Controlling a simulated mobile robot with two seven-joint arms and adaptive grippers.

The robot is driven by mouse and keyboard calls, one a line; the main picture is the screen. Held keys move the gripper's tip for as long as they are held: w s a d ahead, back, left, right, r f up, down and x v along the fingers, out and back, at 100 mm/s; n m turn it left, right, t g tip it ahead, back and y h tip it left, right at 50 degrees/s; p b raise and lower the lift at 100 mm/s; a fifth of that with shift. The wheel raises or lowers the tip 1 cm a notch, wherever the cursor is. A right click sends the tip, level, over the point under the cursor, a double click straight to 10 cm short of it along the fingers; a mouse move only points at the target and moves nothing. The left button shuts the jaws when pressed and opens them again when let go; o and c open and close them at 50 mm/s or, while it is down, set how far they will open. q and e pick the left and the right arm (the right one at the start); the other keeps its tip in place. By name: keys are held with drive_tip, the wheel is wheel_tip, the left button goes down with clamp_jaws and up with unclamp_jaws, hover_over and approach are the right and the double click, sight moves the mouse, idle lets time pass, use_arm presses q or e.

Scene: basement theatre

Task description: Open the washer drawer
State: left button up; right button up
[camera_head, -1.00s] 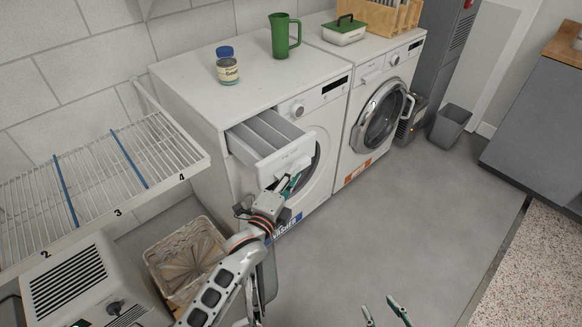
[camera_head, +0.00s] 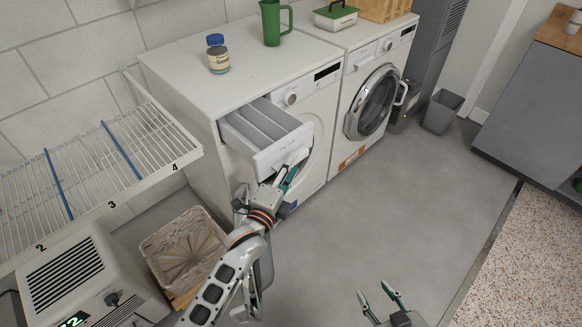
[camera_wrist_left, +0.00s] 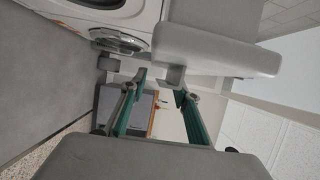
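The white washer (camera_head: 239,59) stands left of a second front-loading machine. Its detergent drawer (camera_head: 283,151), at the top left of its front, is pulled well out, with its long compartments showing. My left gripper (camera_head: 291,176) is at the drawer's front in the head view. In the left wrist view its two green fingers (camera_wrist_left: 161,84) are apart, and a small tab of the pale drawer front (camera_wrist_left: 215,50) lies close to the fingertips. I cannot tell if they touch it. My right gripper (camera_head: 376,289) is open and empty above the floor, away from the washer.
A blue-lidded jar (camera_head: 218,54) and a green pitcher (camera_head: 271,22) stand on the washer. A wire rack (camera_head: 95,180), a wicker basket (camera_head: 183,248) and a grey box-shaped appliance (camera_head: 75,280) are at left. Floor (camera_head: 400,215) before the machines is clear; a grey bin (camera_head: 442,111) stands beyond.

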use_arm(q)
drive_tip(key=v, duration=1.2)
drive_tip(key=shift+r, duration=0.15)
